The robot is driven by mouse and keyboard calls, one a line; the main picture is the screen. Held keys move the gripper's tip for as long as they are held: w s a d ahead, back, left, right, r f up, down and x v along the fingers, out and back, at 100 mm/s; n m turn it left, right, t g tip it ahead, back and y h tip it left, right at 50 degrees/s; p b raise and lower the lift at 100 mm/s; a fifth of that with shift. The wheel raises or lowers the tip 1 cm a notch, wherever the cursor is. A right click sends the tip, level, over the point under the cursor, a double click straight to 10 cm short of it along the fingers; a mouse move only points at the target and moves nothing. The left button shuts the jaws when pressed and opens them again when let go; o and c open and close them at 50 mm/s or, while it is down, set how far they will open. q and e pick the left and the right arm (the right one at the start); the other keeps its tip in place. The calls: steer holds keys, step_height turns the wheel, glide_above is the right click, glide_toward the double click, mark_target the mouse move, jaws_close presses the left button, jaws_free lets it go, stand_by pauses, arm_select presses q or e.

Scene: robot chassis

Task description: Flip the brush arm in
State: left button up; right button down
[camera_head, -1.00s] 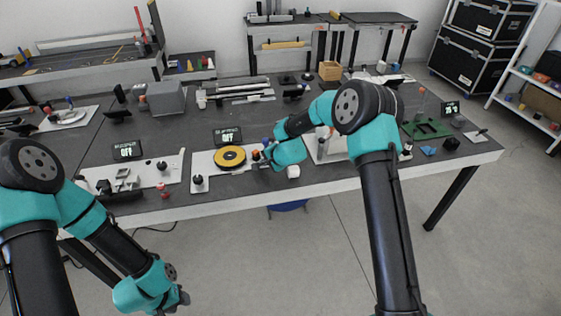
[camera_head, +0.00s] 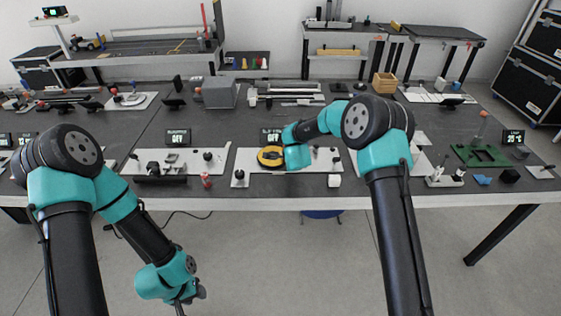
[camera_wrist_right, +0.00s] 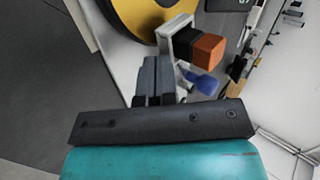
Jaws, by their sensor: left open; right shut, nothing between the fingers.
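A yellow disc with a dark centre (camera_head: 268,157) sits on a white base plate on the table. In the right wrist view the yellow disc (camera_wrist_right: 135,12) is at the top. Beside it is a grey metal bracket (camera_wrist_right: 178,30) carrying a black and orange block (camera_wrist_right: 208,51), which looks like the brush arm. My right gripper (camera_wrist_right: 158,68) is shut and empty, its fingertips close to the bracket; contact cannot be told. In the head view my right wrist hides the bracket and covers the disc's right edge. My left gripper (camera_head: 190,297) is open and hangs low, in front of the table.
Left of the disc is another white plate with a small display (camera_head: 178,137). A green stand (camera_head: 480,155) is at right.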

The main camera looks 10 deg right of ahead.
steer(key=shift+s+d, duration=0.25)
steer(key=shift+d, duration=0.7)
